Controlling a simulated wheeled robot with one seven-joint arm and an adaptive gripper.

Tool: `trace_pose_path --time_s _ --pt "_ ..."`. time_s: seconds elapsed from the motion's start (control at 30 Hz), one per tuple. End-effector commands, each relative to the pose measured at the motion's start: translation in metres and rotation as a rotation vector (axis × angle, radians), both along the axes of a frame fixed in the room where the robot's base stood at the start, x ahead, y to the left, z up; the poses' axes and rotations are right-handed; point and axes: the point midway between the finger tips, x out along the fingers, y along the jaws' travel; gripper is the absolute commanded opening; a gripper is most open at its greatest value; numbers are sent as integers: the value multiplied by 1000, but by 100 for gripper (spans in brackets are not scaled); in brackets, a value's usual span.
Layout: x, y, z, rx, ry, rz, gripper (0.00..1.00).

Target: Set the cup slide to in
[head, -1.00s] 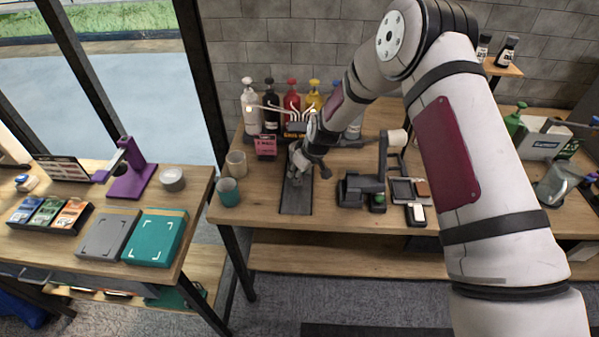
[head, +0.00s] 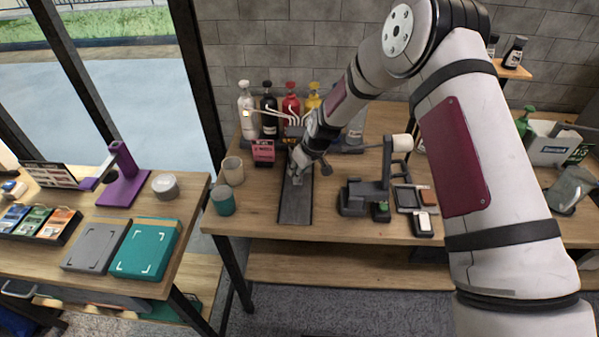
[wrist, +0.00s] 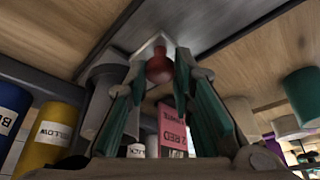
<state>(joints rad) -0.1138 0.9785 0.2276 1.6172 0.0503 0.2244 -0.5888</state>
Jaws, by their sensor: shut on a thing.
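The dark cup slide track (head: 296,207) runs from front to back on the wooden table in the head view. My gripper (head: 297,172) is down over the rear part of this track, below the pump bottles. In the wrist view my gripper (wrist: 160,82) has its fingers closed around a red round knob (wrist: 160,68). The knob sits in front of a pale block (wrist: 152,46) on the dark track. In the head view my gripper and wrist hide the knob and the slide's rear end.
Several pump bottles, one of them red (head: 290,105), stand behind a pink sign (head: 263,151). A beige cup (head: 232,170) and a teal cup (head: 223,201) stand left of the track. A dark grey device (head: 362,196) stands to the right. The table front is clear.

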Motion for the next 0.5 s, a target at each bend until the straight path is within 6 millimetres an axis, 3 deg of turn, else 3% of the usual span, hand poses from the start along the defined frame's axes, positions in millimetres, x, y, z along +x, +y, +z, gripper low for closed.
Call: trace_pose_path --time_s 0.03,0.07,0.13,0.5 --pt "5 -1 2 1 -14 -3 0" --pt "6 -1 2 1 -14 -3 25" --pt "6 -1 2 1 -15 -4 41" --pt "3 -1 4 1 -9 -2 42"
